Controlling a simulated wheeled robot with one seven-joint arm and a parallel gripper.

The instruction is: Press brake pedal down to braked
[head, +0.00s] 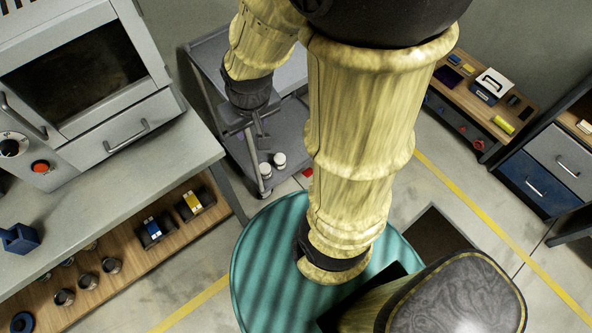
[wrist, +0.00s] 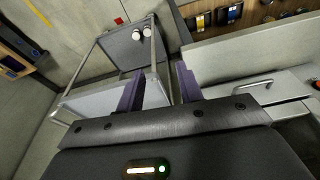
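A grey cart (head: 215,62) with tube posts stands beside the workbench, and it also shows in the wrist view (wrist: 125,52). A small red piece (head: 307,172) sits low at the cart's near right corner; it also shows in the wrist view (wrist: 118,20). It may be the brake pedal, but it is too small to tell its shape or whether it is up or down. My gripper (head: 262,135) is over the cart, apart from the red piece. In the wrist view its two dark purple fingers (wrist: 160,88) stand apart with nothing between them.
Two white jars (head: 272,164) stand on the cart's lower shelf. At left is a workbench (head: 110,178) with an oven (head: 85,75) above and bins below. A low wooden-topped cabinet (head: 470,85) stands at back right. The floor (head: 455,210) between is mostly clear.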

